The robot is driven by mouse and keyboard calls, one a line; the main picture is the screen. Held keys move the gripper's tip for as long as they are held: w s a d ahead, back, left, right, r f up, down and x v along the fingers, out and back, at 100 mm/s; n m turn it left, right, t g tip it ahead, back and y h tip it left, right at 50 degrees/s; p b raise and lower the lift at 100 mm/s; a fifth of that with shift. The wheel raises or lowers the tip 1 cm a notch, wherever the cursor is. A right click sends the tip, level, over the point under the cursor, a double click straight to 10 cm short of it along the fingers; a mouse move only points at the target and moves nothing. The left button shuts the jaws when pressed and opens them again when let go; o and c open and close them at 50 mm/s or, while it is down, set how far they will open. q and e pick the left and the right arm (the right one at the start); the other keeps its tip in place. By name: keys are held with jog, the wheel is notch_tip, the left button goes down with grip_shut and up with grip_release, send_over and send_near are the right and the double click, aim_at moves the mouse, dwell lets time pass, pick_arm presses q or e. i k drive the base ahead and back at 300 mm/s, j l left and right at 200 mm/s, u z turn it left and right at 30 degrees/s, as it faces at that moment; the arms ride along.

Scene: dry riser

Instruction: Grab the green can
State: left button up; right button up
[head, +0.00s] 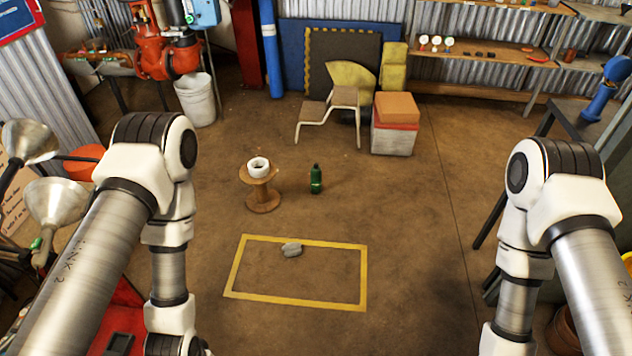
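A small green can (316,180) with a dark narrow top stands upright on the brown floor, just right of a wooden spool. Nothing touches it. My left arm comes in from the left and my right arm from the right, both hanging down at the sides of the view. Both arms are well apart from the green can. Neither gripper's fingers show; they are below or beyond the lower edge of the picture.
The wooden spool (262,195) carries a white roll (258,167). A step stool (328,112) and stacked boxes (394,138) stand behind. The floor between my arms is mostly clear.

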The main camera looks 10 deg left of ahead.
aim_at(316, 171)
jog(key=i+l, duration=0.3)
jog(key=i, duration=0.25)
jog(key=i+l, duration=0.3)
jog(key=i, duration=0.3)
jog(key=i+l+u, duration=0.1)
jog(key=i+l, duration=0.2)
jog(key=i, duration=0.25)
jog(key=i+l, duration=0.35)
jog(key=i, duration=0.25)
jog(key=i+l, duration=0.35)
jog(key=i, duration=0.2)
